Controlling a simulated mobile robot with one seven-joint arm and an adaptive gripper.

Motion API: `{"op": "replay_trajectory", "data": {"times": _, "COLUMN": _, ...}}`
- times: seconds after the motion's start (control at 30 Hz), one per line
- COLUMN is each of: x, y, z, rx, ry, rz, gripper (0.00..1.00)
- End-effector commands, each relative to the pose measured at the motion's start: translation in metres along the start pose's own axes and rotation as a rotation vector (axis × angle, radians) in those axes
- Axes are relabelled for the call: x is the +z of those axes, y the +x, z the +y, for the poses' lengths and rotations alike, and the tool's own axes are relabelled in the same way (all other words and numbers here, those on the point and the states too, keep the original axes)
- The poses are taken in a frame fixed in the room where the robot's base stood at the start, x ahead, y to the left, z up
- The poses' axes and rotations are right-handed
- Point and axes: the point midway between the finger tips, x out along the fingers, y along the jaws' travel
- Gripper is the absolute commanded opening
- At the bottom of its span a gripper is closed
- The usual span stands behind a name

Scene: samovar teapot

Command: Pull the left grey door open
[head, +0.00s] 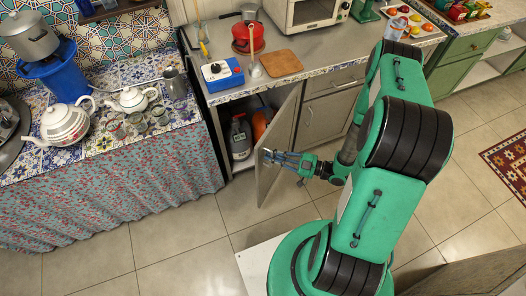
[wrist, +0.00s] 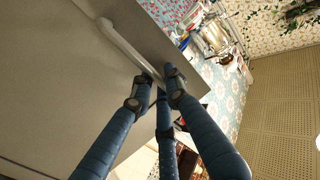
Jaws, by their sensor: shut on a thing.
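The left grey door (head: 278,136) stands partly open, swung out from the cabinet under the counter, and the inside shows to its left. In the wrist view the grey door panel (wrist: 60,70) fills the left side, with its pale bar handle (wrist: 122,44) running diagonally across it. My gripper (head: 272,157) is at the door's outer face. In the wrist view my gripper's dark blue fingers (wrist: 160,84) close around the lower end of the handle. The exact contact is partly hidden by the fingers.
A second grey door (head: 325,115) is shut at the right. A cloth-skirted table (head: 120,190) stands left of the cabinet. The tiled floor (head: 180,245) in front is clear.

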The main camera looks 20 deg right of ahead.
Motion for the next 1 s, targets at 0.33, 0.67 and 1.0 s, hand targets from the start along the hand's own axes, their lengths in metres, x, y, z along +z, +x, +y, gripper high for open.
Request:
{"op": "replay_trajectory", "data": {"times": 0.33, "x": -0.001, "y": -0.056, "z": -0.002, "rx": -0.007, "ry": 0.003, "rz": 0.001, "gripper": 0.00}}
{"op": "replay_trajectory", "data": {"times": 0.67, "x": 0.000, "y": -0.115, "z": 0.004, "rx": -0.007, "ry": 0.003, "rz": 0.001, "gripper": 0.00}}
{"op": "replay_trajectory", "data": {"times": 1.0, "x": 0.000, "y": -0.180, "z": 0.023, "rx": -0.008, "ry": 0.002, "rz": 0.001, "gripper": 0.00}}
